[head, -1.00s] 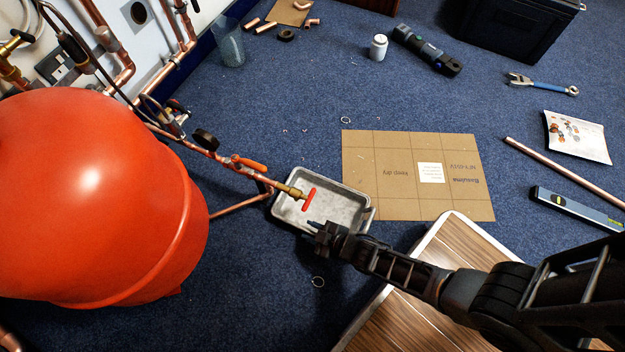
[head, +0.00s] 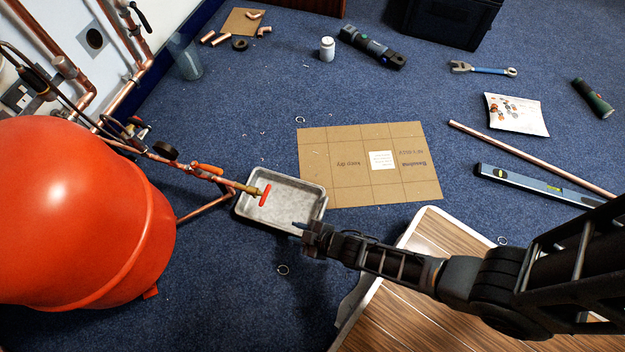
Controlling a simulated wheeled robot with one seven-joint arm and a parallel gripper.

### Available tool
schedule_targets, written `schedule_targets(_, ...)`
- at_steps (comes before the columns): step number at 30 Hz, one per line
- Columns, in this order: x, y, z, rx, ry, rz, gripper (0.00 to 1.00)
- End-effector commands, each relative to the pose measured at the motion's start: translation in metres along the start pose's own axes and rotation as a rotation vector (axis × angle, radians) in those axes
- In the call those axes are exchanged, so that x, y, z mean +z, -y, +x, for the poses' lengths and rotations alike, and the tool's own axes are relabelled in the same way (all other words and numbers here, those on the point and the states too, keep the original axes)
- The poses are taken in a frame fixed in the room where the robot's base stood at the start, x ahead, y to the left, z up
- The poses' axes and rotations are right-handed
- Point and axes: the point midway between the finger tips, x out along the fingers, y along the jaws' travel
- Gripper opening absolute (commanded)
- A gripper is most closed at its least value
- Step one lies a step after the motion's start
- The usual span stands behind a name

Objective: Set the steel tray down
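The steel tray (head: 279,214) is a shallow grey rectangular pan at the middle of the head view, below the end of a copper pipe with a brass valve and red handle (head: 265,195). The tray looks level and empty. Whether it rests fully on the carpet is hard to tell. My gripper (head: 302,228) is at the tray's near right edge, overlapping its rim in the picture. The fingers are small and dark, so I cannot see whether they grip the rim or stand apart from it.
A large red tank (head: 75,215) stands to the left. A flat cardboard sheet (head: 335,185) lies just beyond the tray to the right. A wood-topped surface (head: 430,300) lies under my arm.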

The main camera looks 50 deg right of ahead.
Motion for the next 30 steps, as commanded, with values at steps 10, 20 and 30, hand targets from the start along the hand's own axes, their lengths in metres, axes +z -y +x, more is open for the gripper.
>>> schedule_targets(10,0.002,-0.001,-0.013,0.009,-0.007,0.009,0.33)
schedule_targets(20,-0.017,-0.017,-0.141,0.083,-0.096,0.114,0.33)
schedule_targets(30,-0.110,-0.042,-0.303,0.146,-0.217,0.265,0.33)
